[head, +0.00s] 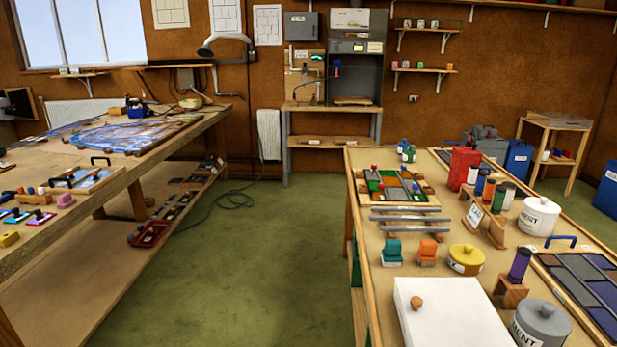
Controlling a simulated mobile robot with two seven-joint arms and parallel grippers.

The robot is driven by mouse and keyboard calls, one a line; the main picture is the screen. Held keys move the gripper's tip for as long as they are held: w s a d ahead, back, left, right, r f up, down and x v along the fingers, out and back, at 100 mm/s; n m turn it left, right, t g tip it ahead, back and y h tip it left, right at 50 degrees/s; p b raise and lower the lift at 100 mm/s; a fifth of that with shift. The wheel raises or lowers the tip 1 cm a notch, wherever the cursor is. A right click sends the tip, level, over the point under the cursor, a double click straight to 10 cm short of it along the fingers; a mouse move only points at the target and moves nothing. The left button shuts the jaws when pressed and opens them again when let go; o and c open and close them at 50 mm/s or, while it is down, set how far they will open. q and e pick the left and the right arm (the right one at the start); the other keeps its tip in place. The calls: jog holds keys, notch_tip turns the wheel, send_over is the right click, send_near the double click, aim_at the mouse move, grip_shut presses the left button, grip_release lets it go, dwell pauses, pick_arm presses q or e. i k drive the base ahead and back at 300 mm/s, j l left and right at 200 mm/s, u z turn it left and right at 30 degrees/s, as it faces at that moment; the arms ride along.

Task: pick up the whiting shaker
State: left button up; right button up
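No label that reads as whiting is legible, so I cannot tell which container is the whiting shaker. On the right bench (375,255) stand several upright cylinders in a wooden rack (484,228), among them an orange-topped one (488,191) and a dark one (503,198). A white lidded canister (538,216) stands right of them. A grey lidded canister (540,325), its label partly cut off, is at the lower edge. A yellow-lidded round pot (465,259) and a purple cylinder on a wooden block (519,264) stand between. Neither of my grippers is in view.
A long left bench (130,186) carries a glass panel (140,135) and small tools. Open green floor (255,265) lies between the benches. A white board with a knob (450,315) covers the right bench's near part. A grey cabinet (355,60) stands at the back wall.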

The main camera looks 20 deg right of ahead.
aim_at(510, 187)
jog(key=k+l+z, duration=0.15)
jog(key=l, duration=0.75)
jog(key=k+l+z, duration=0.2)
jog(key=l, duration=0.75)
jog(key=l+z, duration=0.15)
jog(key=l, duration=0.8)
jog(key=l+z, duration=0.1)
jog(key=l, duration=0.55)
jog(key=i+l+z, duration=0.1)
jog(key=l, duration=0.55)
jog(key=l+z, duration=0.1)
jog(key=z, duration=0.75)
jog(key=i+l+z, duration=0.1)
jog(key=l, duration=0.2)
jog(key=i+l, duration=0.1)
jog(key=l, duration=0.15)
jog(key=i+l+z, duration=0.15)
jog(key=l, duration=0.15)
jog(key=i+l, duration=0.6)
jog(key=l, duration=0.25)
jog(key=z, duration=0.05)
